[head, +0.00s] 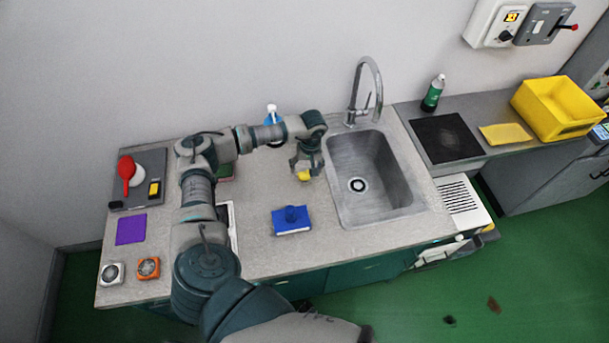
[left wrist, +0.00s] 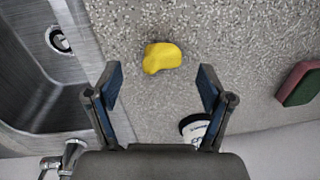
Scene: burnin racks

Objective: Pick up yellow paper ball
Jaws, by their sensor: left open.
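The yellow paper ball (head: 305,176) lies on the grey speckled counter (head: 260,250), left of the sink, in the head view. In the left wrist view the ball (left wrist: 162,57) is a small crumpled yellow lump on the counter, ahead of the fingertips and roughly centred between them. My left gripper (head: 307,165) is directly above the ball, fingers pointing down. In the left wrist view the left gripper (left wrist: 160,88) is open and empty, its two fingers wide apart. My right gripper does not show in either view.
The sink (head: 365,160) with its tall tap (head: 375,85) is right of the ball. A blue bottle with a white cap (head: 272,115) stands behind, partly hidden by my arm. The counter between these is clear.

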